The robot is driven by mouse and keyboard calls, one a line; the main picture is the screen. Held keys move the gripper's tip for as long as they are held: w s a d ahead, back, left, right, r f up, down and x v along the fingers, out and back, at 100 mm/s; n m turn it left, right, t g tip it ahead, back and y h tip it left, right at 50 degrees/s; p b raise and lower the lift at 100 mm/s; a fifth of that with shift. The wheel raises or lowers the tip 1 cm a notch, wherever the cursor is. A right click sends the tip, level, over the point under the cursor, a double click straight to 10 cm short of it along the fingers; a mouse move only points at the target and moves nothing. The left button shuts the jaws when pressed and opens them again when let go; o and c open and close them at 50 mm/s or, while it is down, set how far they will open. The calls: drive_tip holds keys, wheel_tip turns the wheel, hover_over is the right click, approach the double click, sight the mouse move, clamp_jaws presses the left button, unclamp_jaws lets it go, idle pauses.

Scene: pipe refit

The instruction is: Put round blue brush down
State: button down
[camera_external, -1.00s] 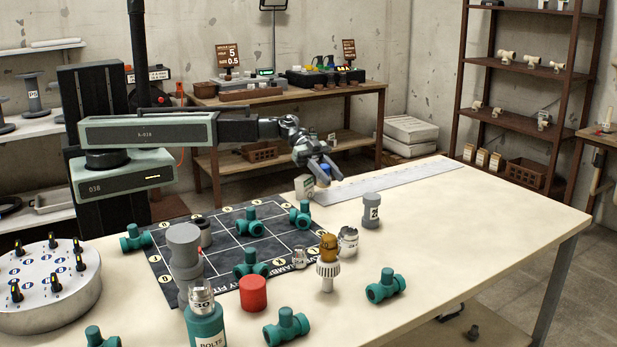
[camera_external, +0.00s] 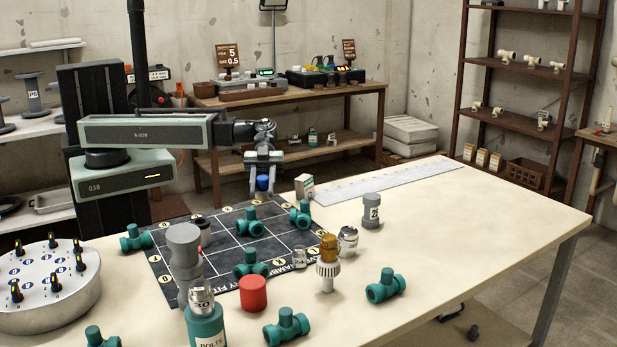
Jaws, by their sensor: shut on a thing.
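My gripper (camera_external: 263,180) points down above the far edge of the dark grid mat (camera_external: 222,265). It is shut on the round blue brush (camera_external: 263,184), whose blue top shows between the fingers. The lower part of the brush is small in view, and I cannot tell whether it touches the table. A teal pipe fitting (camera_external: 250,222) stands on the mat just below the brush in the picture.
A small box (camera_external: 304,187) stands to the right of my gripper, near a long pale ruler (camera_external: 380,179). More teal fittings (camera_external: 300,214) stand on the mat. A grey capped cylinder (camera_external: 371,211) and a red cylinder (camera_external: 253,293) stand nearby. The table's right side is clear.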

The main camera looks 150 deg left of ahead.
sight(263, 200)
wheel_tip(263, 200, down, 5)
drive_tip(key=b, duration=0.4)
drive_tip(key=shift+f, duration=0.15)
drive_tip(key=shift+r, duration=0.2)
drive_tip(key=shift+f, duration=0.15)
drive_tip(key=c, duration=1)
unclamp_jaws()
drive_tip(key=shift+r, duration=0.2)
drive_tip(key=p+v, duration=0.5)
drive_tip(key=v, duration=0.7)
drive_tip(key=shift+f, duration=0.1)
drive_tip(key=shift+a, duration=0.1)
